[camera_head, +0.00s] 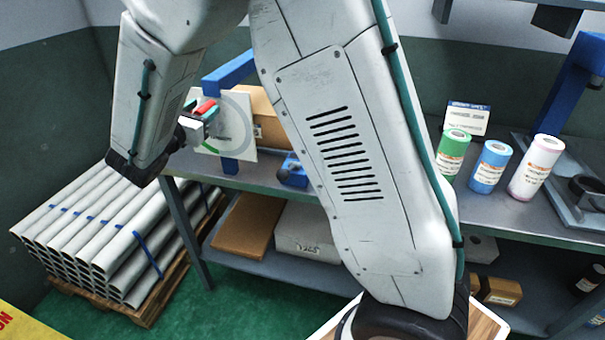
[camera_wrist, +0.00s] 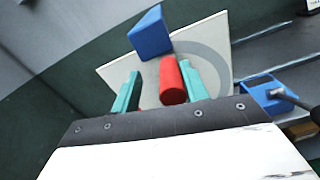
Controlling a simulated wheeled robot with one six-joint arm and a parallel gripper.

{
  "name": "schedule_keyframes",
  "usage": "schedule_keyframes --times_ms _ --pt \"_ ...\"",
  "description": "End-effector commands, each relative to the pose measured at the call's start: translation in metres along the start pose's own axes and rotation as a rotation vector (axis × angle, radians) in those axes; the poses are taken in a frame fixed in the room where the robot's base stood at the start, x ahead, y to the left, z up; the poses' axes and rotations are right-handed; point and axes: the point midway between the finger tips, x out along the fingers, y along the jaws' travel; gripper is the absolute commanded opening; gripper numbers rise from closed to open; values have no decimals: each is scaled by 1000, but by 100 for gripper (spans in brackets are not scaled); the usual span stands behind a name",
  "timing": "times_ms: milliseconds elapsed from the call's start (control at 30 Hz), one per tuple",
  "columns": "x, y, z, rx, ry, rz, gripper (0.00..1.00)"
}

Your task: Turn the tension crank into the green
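The tension crank's red handle (camera_head: 206,106) stands out in front of a pale square panel (camera_head: 243,150) on a blue frame (camera_head: 230,73). The panel bears a grey ring with a green arc (camera_head: 212,144) at its lower left. My gripper (camera_head: 201,110) is at the handle. In the wrist view, the red handle (camera_wrist: 173,80) lies between the teal fingers of my gripper (camera_wrist: 160,85). It is close to the right finger, and a gap shows on its left, so the gripper looks open around it. The crank's arm and any pointer are hidden.
The panel stands at the left end of a grey bench. A blue device (camera_head: 293,171) and a cardboard box (camera_head: 265,112) are close by. Green (camera_head: 453,155), blue (camera_head: 489,166) and pink (camera_head: 535,167) cans stand to the right. Stacked tubes (camera_head: 100,235) lie on a pallet at left.

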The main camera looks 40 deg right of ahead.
Motion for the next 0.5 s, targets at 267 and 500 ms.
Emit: schedule_keyframes --times_ms 267,500 --pt "-31 1 0 3 0 4 43" --pt "-69 2 0 3 0 6 43"
